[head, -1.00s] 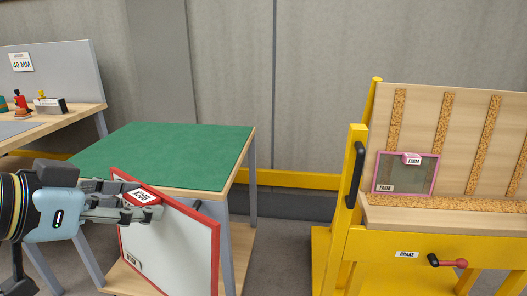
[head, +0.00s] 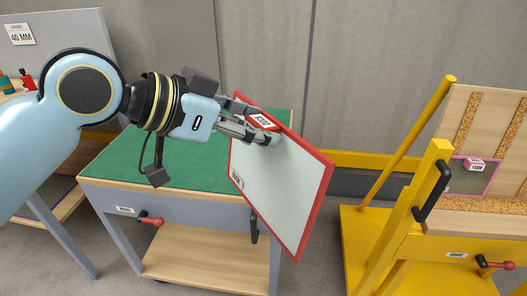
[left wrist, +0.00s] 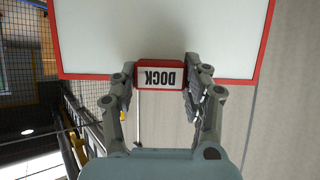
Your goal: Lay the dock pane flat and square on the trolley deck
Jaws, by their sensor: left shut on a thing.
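The dock pane (head: 285,185) is a pale sheet with a red frame and a red grip block. My left gripper (head: 262,129) is shut on that block, labelled DOCK in the left wrist view (left wrist: 160,77). The pane hangs steeply tilted, its face towards the camera, in front of the right side of the green trolley deck (head: 180,160). I see no contact between pane and deck, and the pane hides the deck's right edge. The visible deck is bare. My right gripper is out of view.
The trolley has a red-knobbed lever (head: 150,219) at its front and a lower wooden shelf (head: 205,268). A yellow rack (head: 400,240) at right holds a pink-framed pane (head: 475,178). A workbench stands at far left. Floor shows between trolley and rack.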

